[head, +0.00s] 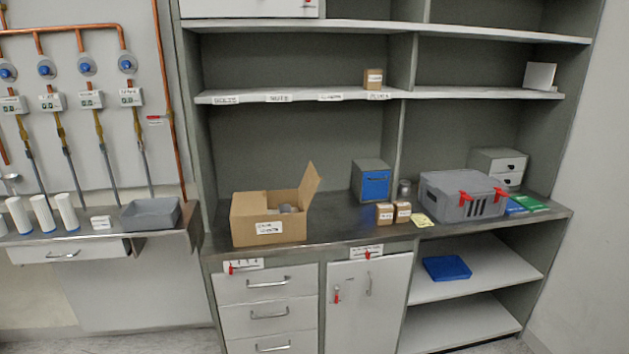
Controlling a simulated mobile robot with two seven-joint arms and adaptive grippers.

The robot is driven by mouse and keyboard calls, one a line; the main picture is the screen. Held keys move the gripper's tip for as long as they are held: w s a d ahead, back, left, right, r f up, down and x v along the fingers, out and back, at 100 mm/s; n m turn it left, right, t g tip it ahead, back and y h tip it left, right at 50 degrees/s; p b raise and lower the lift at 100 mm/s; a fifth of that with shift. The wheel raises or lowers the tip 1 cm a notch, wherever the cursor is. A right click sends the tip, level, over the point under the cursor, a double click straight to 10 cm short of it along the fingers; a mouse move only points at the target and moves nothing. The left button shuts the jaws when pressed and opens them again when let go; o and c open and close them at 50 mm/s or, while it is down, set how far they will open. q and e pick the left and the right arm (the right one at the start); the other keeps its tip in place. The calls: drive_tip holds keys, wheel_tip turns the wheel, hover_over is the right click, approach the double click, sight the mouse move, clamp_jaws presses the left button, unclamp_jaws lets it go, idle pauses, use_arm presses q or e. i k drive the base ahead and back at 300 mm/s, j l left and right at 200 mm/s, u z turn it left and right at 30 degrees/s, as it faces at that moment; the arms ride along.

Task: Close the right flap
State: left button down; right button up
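An open cardboard box (246,217) stands on the left part of the dark counter. Its right flap (309,185) stands up, tilted outward to the right. A light flap or panel shows at the box's back left, lying low. Something greyish and rounded (287,209) shows inside the box near the right side. A white label is on the front of the box. Neither of my grippers shows in the head view.
Right of the box stand a blue-fronted bin (375,182), small cartons (385,213) and a grey case (462,196) with red latches. The counter (335,222) is clear between box and cartons. A shelf (300,95) runs above. A grey tray (150,214) sits on the left bench.

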sight(309, 186)
drive_tip(key=i+l+u, duration=0.15)
drive_tip(key=u, duration=0.3)
drive_tip(key=i+l+u, duration=0.1)
drive_tip(key=l+u, duration=0.15)
drive_tip(key=u, duration=0.2)
drive_tip(key=i+l+u, duration=0.2)
drive_tip(key=l, duration=0.25)
drive_tip(key=l+u, duration=0.2)
drive_tip(key=l, duration=0.25)
drive_tip(key=i+l+u, duration=0.1)
drive_tip(key=l, duration=0.85)
drive_tip(key=l+u, duration=0.1)
drive_tip(key=l, duration=0.85)
